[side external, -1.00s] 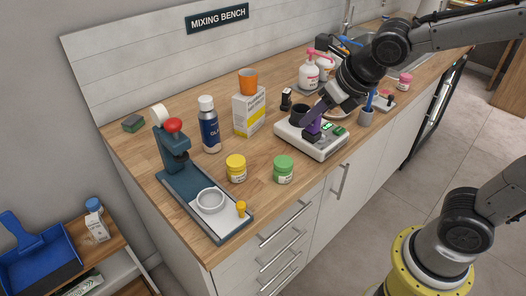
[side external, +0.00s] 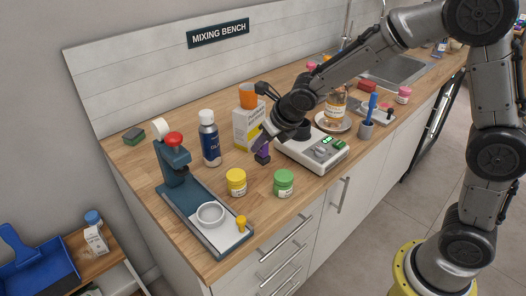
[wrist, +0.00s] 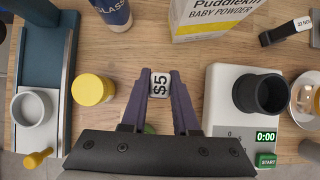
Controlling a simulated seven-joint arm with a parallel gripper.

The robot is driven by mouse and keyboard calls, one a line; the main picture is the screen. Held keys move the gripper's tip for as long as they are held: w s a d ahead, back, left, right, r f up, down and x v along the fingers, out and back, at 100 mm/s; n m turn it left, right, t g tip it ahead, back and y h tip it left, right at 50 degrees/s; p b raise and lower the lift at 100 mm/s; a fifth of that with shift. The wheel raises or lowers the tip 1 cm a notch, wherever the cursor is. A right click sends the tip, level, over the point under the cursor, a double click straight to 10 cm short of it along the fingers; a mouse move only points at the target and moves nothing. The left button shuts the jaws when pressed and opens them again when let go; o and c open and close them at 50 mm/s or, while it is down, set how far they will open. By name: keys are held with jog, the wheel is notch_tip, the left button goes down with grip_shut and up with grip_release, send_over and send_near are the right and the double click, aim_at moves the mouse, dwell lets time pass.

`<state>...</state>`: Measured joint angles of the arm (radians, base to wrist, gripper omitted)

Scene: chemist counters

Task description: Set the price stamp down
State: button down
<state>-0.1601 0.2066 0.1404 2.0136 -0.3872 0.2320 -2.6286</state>
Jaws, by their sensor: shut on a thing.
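My gripper (side external: 262,150) has purple fingers and is shut on the price stamp (side external: 263,159), a small dark block in the side external view. In the wrist view the stamp (wrist: 160,84) shows a pale face reading "$5" between the fingertips (wrist: 160,82). It is over bare wooden counter (wrist: 145,45), between the yellow-lidded jar and the white scale. I cannot tell whether its underside touches the counter.
The yellow jar (side external: 236,182) and green jar (side external: 284,183) stand in front. The scale (side external: 318,160), holding a black cup (wrist: 263,92), is to the right. A dark date stamp (wrist: 285,33) lies beyond the scale.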

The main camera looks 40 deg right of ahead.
aim_at(266, 148)
jog(key=shift+s+f, duration=0.1)
jog(key=shift+f, duration=1.3)
jog(key=shift+f, duration=0.15)
jog(key=c, duration=0.7)
grip_release()
jog(key=v, duration=1.2)
jog(key=shift+s+d+r+m+g, duration=0.15)
jog(key=shift+s+d+r+m, duration=0.55)
jog(key=shift+s+m, duration=4.3)
jog(key=shift+s+d+r+m+g, duration=0.25)
jog(key=shift+s+d+m, duration=0.9)
jog(key=shift+s+m, duration=3.8)
jog(key=shift+s+d+r+m+g, duration=0.1)
jog(key=shift+s+d+r+m, duration=0.85)
jog(key=shift+m, duration=7.1)
